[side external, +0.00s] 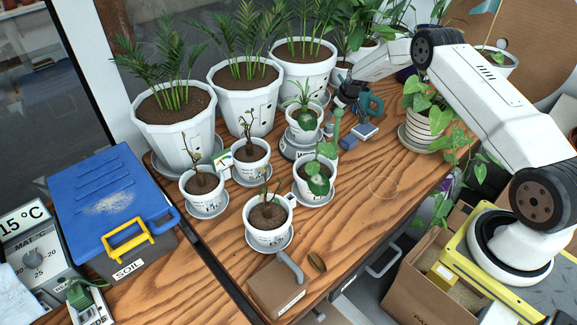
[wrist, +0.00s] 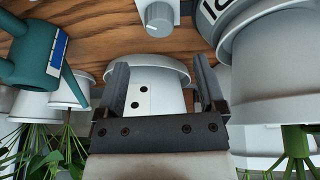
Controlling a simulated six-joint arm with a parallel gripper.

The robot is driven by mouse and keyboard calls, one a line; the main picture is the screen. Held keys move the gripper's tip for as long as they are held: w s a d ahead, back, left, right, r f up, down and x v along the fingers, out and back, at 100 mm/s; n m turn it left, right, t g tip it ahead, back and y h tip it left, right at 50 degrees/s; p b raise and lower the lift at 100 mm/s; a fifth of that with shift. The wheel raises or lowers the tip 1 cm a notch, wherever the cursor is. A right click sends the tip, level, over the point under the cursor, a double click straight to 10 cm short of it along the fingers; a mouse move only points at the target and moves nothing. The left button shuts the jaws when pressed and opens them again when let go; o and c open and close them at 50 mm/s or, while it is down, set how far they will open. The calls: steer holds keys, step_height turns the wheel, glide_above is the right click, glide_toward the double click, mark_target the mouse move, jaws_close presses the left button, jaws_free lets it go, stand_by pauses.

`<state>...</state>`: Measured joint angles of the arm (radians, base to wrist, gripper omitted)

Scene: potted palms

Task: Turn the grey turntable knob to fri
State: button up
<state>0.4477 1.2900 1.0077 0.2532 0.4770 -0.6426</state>
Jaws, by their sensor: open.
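A grey knob (wrist: 157,18) with a light mark line on its rim stands on a pale plate at the top of the wrist view. I cannot read any day label beside it. My gripper (wrist: 163,75) is open and empty, its dark fingers apart, with the knob beyond the fingertips and not touched. In the side view my gripper (side external: 346,97) is at the back of the table, right of a small potted plant on a grey round stand (side external: 292,150), which looks like the turntable. Its knob cannot be made out in the side view.
A teal watering can (side external: 374,104) is close to the right of my gripper; it also shows in the wrist view (wrist: 32,50). Blue blocks (side external: 364,131) lie in front. Large white pots (side external: 303,72) crowd the back left. The table's front right (side external: 370,185) is mostly clear.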

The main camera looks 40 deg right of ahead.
mark_target(329, 125)
steer(key=shift+f, duration=0.1)
steer(key=shift+x, duration=3.65)
steer(key=shift+f, duration=0.1)
jaws_close()
